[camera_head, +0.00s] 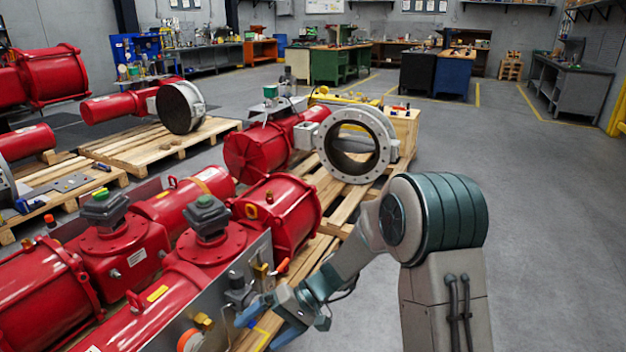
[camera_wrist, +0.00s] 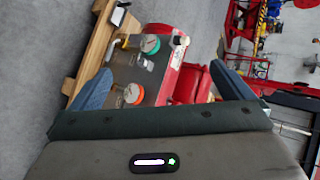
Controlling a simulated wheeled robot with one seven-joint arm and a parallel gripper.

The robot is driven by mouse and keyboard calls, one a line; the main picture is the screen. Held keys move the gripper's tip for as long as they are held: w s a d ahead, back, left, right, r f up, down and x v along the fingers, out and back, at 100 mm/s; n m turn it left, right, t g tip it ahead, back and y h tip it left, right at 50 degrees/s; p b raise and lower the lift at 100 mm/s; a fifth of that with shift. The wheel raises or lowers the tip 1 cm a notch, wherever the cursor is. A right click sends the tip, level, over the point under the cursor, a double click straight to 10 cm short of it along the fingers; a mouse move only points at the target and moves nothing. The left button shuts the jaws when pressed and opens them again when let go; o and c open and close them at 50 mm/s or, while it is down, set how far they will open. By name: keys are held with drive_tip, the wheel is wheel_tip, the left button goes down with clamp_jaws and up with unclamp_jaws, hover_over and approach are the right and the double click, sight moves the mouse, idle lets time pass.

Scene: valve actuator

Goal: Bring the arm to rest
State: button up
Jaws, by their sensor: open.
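My gripper (camera_head: 258,326) is low in the head view, beside the metal panel of the nearest red valve actuator (camera_head: 168,290). In the wrist view my gripper (camera_wrist: 160,82) has its two blue fingers spread wide, with nothing held between them. Beyond the fingers is a grey panel (camera_wrist: 118,72) with a green-faced gauge (camera_wrist: 150,43) and an orange-faced gauge (camera_wrist: 133,93). A gap seems to lie between the fingers and the panel; contact cannot be told. My arm is bent, its elbow raised at the right of the actuators.
More red actuators (camera_head: 265,150) rest on wooden pallets (camera_head: 160,146) to the left and behind. A large round flange valve (camera_head: 357,146) stands beyond my arm. Workbenches (camera_head: 340,64) line the back. The grey floor (camera_head: 550,220) at the right is clear.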

drive_tip(key=s+d+r+m+t+h+p, duration=0.1)
drive_tip(key=s+d+r+t+h+p, duration=0.2)
drive_tip(key=d+r, duration=0.9)
drive_tip(key=s+d+r+m+t+h+p, duration=0.2)
drive_tip(key=s+d+r+h+p, duration=0.5)
drive_tip(key=s+d+r, duration=0.4)
drive_tip(key=shift+s+d+r+m+t+p, duration=0.2)
drive_tip(key=shift+d+r+m+t+p, duration=0.15)
drive_tip(key=shift+d+r+t, duration=0.5)
drive_tip(key=shift+d+f, duration=0.2)
drive_tip(key=shift+d, duration=0.05)
